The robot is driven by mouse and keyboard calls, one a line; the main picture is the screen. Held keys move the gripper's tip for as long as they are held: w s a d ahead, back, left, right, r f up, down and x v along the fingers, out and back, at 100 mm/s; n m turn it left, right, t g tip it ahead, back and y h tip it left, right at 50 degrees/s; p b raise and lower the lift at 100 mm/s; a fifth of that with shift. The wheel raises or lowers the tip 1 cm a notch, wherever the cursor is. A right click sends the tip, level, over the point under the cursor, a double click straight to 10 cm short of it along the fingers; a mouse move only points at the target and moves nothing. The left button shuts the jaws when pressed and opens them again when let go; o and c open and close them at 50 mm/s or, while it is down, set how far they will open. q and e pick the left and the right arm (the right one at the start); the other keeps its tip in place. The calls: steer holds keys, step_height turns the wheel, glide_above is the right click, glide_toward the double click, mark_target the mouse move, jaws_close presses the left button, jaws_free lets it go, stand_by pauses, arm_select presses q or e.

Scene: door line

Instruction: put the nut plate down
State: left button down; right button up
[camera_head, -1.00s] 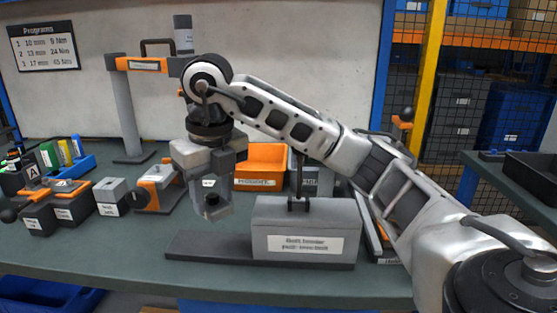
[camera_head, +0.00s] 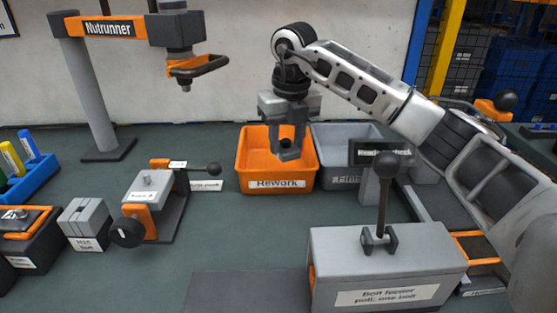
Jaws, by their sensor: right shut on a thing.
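My right gripper (camera_head: 289,143) hangs pointing down, its arm coming in from the right. It is shut on a small grey piece with a dark spot, the nut plate (camera_head: 289,154), largely hidden by the fingers. In the picture the gripper and plate overlap the open orange Rework bin (camera_head: 277,185). They look to be above it, but I cannot tell how high. My left gripper is not in view.
A grey bin (camera_head: 344,180) stands right of the Rework bin. The bolt feeder (camera_head: 388,268) with its upright lever is in front. A grey-and-orange fixture (camera_head: 150,195) is at left, below the Nutrunner (camera_head: 110,28). Bare bench lies between fixture and feeder.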

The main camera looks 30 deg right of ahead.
steer(key=w+f, duration=0.2)
steer(key=f, duration=0.1)
steer(key=w+f, duration=0.3)
steer(key=shift+d, duration=0.15)
steer(key=shift+f, duration=1.45)
steer(key=shift+f, duration=0.15)
steer(key=o, duration=1.3)
step_height(320, 180, up, 12)
steer(key=s, duration=0.1)
steer(key=shift+s, duration=0.2)
